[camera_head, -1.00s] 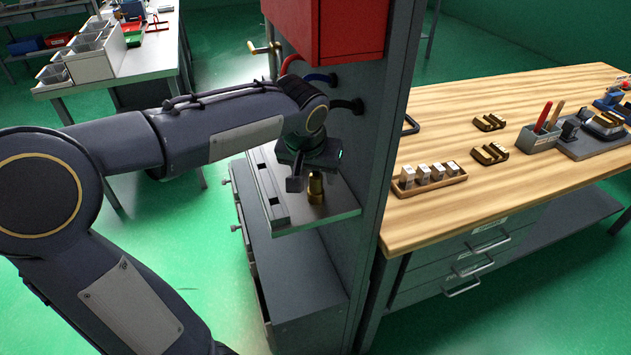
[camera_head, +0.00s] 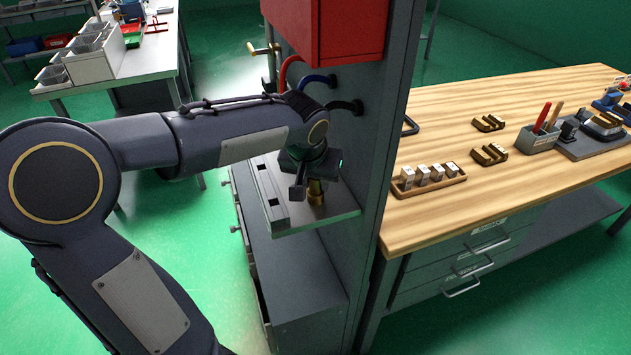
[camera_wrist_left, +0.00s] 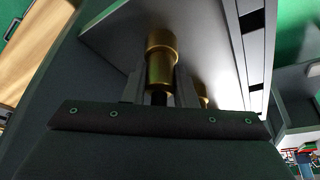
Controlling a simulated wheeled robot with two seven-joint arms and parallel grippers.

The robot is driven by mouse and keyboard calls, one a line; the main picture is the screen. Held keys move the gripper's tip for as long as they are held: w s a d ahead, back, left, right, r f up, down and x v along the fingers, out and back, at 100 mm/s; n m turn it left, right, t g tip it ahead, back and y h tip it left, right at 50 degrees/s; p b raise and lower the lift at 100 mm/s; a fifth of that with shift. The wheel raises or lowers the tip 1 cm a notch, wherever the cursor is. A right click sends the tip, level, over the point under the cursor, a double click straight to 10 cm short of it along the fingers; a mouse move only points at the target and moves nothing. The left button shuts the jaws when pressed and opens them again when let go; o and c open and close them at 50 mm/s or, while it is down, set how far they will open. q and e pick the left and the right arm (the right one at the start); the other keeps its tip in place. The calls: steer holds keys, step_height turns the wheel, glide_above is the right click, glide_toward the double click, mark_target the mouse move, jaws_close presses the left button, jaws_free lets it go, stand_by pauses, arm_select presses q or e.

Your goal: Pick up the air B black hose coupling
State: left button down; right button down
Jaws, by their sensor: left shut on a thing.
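My left gripper (camera_head: 309,181) is low over the small grey shelf on the side of the cabinet. It is shut on a brass coupling (camera_wrist_left: 161,62) with a black part (camera_wrist_left: 160,98) between the fingers in the left wrist view. Another brass piece (camera_wrist_left: 203,101) shows partly behind the right finger. My right gripper is not in view.
The grey shelf (camera_head: 340,212) has a slotted rail (camera_head: 269,195) on its left. The cabinet wall (camera_head: 378,170) stands close on the right, with red (camera_head: 288,68), blue (camera_head: 318,78) and black (camera_head: 346,104) hoses. A red box (camera_head: 325,30) hangs above. A wooden bench (camera_head: 450,215) lies beyond.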

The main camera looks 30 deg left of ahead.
arm_select(q)
steer(key=shift+r, duration=0.15)
steer(key=shift+r, duration=0.25)
step_height(320, 180, up, 2)
steer(key=shift+r, duration=0.1)
steer(key=s+a+r, duration=0.5)
steer(key=a+r, duration=0.5)
steer(key=a, duration=0.3)
steer(key=shift+p, duration=0.3)
